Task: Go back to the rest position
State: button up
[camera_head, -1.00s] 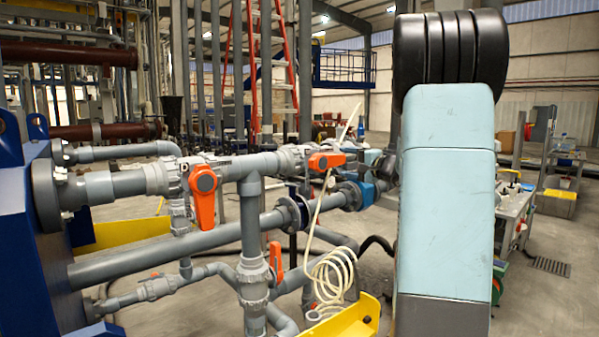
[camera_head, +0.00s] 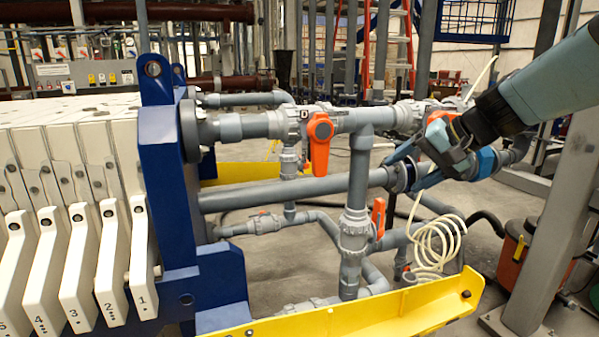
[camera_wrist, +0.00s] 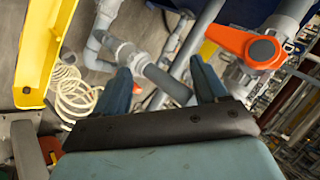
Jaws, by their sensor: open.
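My gripper (camera_head: 403,172) reaches in from the right in the head view, its blue fingers spread and empty. It appears in front of the right part of the grey pipework (camera_head: 275,195). In the wrist view my gripper (camera_wrist: 165,82) shows two fingers apart with nothing between them. An orange valve handle (camera_head: 319,142) hangs down on the upper pipe, left of my gripper. A second orange handle (camera_head: 440,118) is partly hidden behind my gripper. A third, smaller orange handle (camera_head: 378,217) sits lower. An orange handle (camera_wrist: 245,47) lies right of the fingers in the wrist view.
Numbered white filter plates (camera_head: 70,262) and a blue press frame (camera_head: 165,200) stand at left. A yellow tray edge (camera_head: 370,312) runs along the front. A coiled cream hose (camera_head: 437,240) hangs below my gripper. A grey post (camera_head: 560,215) stands at right.

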jog(key=s+f+n+h, duration=0.2)
jog(key=s+h, duration=0.1)
jog(key=s, duration=0.4)
jog(key=s+d+f+n+h, duration=0.1)
jog(key=s+f+n+h, duration=0.1)
jog(key=s, duration=0.6)
jog(key=shift+f+h, duration=0.45)
jog(key=shift+h, duration=0.35)
jog(key=shift+d, duration=0.1)
dwell(1.4)
